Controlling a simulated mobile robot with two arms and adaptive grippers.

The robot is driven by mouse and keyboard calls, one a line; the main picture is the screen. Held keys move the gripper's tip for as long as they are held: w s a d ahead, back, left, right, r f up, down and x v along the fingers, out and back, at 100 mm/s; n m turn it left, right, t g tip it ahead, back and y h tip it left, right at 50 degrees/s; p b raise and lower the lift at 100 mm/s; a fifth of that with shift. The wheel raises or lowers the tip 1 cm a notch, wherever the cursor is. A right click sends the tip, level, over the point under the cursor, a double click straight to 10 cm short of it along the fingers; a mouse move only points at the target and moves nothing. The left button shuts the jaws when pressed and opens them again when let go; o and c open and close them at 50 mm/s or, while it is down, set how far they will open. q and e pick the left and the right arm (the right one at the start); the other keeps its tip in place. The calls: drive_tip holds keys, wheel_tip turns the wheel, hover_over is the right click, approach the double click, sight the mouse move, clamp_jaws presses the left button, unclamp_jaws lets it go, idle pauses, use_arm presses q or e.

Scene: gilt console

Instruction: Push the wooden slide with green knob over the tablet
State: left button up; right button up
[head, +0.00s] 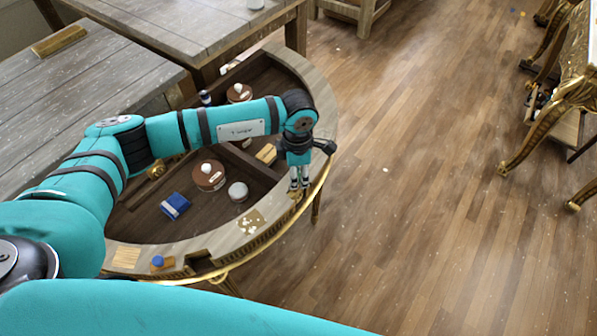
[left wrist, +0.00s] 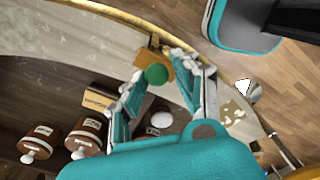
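The wooden slide (left wrist: 166,60) with its round green knob (left wrist: 156,74) shows in the left wrist view, on the console's rim by the gilt edge. In the head view it is mostly hidden by my gripper. My left gripper (head: 298,186) points down over the right part of the rim. Its fingers (left wrist: 158,68) are apart, one on each side of the knob; I cannot tell whether they touch it. A pale tablet with gold-brown patches (head: 251,221) lies on the rim nearer the front, also in the left wrist view (left wrist: 234,109). My right gripper is out of view.
The console's recessed well holds a blue box (head: 174,206), brown round canisters (head: 208,175) and a white-topped jar (head: 238,191). A blue-knobbed slide (head: 160,264) and a striped wooden tablet (head: 125,257) are on the front-left rim. Grey tables (head: 75,95) stand behind.

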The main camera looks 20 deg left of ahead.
use_arm(q)
drive_tip(key=shift+o, duration=1.3)
drive_tip(key=shift+s+r, duration=0.15)
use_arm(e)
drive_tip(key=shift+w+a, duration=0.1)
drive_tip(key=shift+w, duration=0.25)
use_arm(q)
drive_tip(key=shift+w+r, duration=0.1)
drive_tip(key=shift+w, duration=0.1)
wheel_tip(320, 180, up, 12)
drive_tip(key=shift+s, duration=0.15)
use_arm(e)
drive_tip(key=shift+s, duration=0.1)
